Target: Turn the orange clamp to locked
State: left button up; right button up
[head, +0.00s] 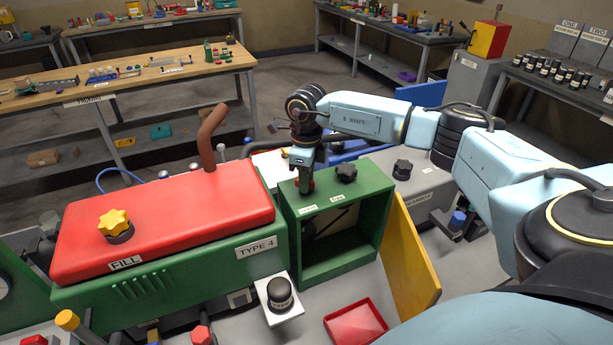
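My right gripper (304,184) points down over the top of an open-fronted green box (285,232), near its left back corner. No clearly orange clamp shows elsewhere. My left gripper is out of view.
A red-lidded green machine (165,225) with a yellow knob (114,222) and a brown pipe (211,135) stands left. A black knob (347,172) is right of the gripper. A yellow door (414,258) hangs open. A red tray (356,324) lies in front.

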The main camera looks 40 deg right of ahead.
grip_shut()
jog(key=shift+m, duration=0.3)
jog(key=m, duration=0.2)
jog(key=shift+m, duration=0.4)
jog(key=m, duration=0.3)
jog(key=shift+a+m+p, duration=0.1)
jog(key=shift+m+p, duration=0.2)
jog(key=shift+p, duration=0.1)
jog(key=m+p, duration=0.1)
jog(key=m, duration=0.5)
jog(key=shift+m, duration=0.6)
jog(key=shift+o, duration=0.6)
grip_release()
